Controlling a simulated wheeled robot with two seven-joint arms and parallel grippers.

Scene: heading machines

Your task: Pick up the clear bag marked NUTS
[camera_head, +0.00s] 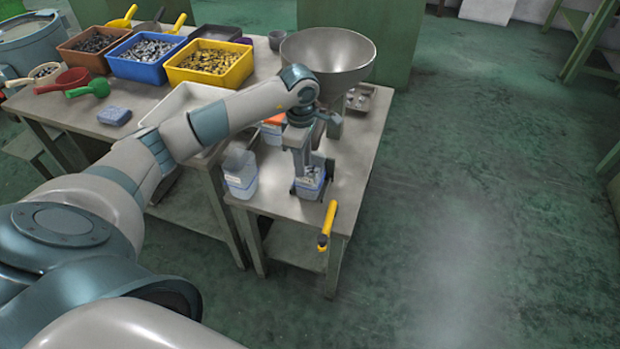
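My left arm reaches in from the left, and my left gripper (310,186) points down at the near end of the table on the right. Its dark fingers stand apart on either side of a small clear bag (312,184) with a bluish lower part. Whether they press on the bag is not clear. The gripper hides part of this bag. A second, taller clear bag (241,172) with a pale label stands to the left, near the table's front edge. The print on both is too small to read. My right gripper is out of view.
A yellow-handled tool (327,226) sits at the table's near edge, beside the gripper. A large metal bowl (328,62) stands behind the wrist. Orange (93,49), blue (144,60) and yellow (209,66) bins fill the back left. Open floor lies right.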

